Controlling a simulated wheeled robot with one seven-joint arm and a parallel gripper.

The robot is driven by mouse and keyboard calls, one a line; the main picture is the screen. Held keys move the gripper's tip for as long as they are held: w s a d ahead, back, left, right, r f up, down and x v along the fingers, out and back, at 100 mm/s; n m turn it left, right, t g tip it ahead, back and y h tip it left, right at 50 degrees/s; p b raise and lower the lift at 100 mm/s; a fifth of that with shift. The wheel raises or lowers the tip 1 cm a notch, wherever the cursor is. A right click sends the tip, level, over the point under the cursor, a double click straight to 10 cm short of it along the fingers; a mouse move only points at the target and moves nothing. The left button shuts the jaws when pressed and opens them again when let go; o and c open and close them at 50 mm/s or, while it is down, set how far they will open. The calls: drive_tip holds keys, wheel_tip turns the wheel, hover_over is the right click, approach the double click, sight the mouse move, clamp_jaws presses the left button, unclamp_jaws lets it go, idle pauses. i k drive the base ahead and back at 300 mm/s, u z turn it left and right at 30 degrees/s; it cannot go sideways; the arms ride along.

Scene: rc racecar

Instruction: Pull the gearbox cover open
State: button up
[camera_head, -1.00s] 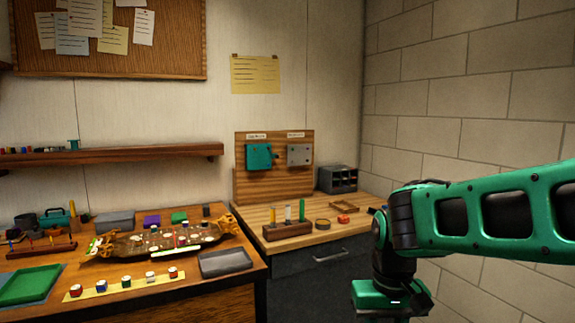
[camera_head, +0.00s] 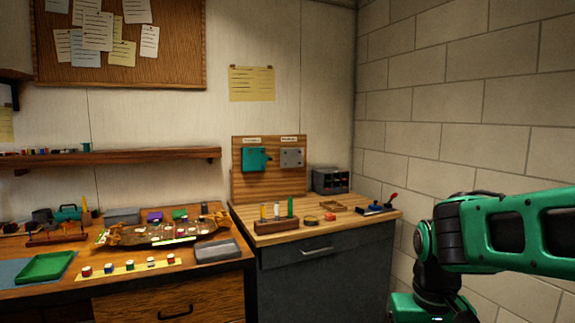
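A teal box-shaped cover (camera_head: 254,159) is mounted on the left half of an upright wooden board (camera_head: 268,186) at the back of the right-hand bench. A small grey plate (camera_head: 292,158) is mounted beside it on the right. Each has a small label above it, too small to read, so I cannot tell for certain which is the gearbox cover. Both lie flat against the board as far as I can see. My green and black arm is at the right edge, well apart from the board. My gripper is outside the picture.
The right bench top (camera_head: 341,223) holds a wooden block with coloured tubes (camera_head: 276,223), a grey drawer unit (camera_head: 330,180) and small tools. The left bench carries a racecar chassis (camera_head: 165,232), a grey tray (camera_head: 217,251) and a green tray (camera_head: 45,267). A brick wall (camera_head: 440,100) bounds the right.

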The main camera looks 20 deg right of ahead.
sight(253, 161)
drive_tip(key=z, duration=0.05)
drive_tip(key=i, duration=1)
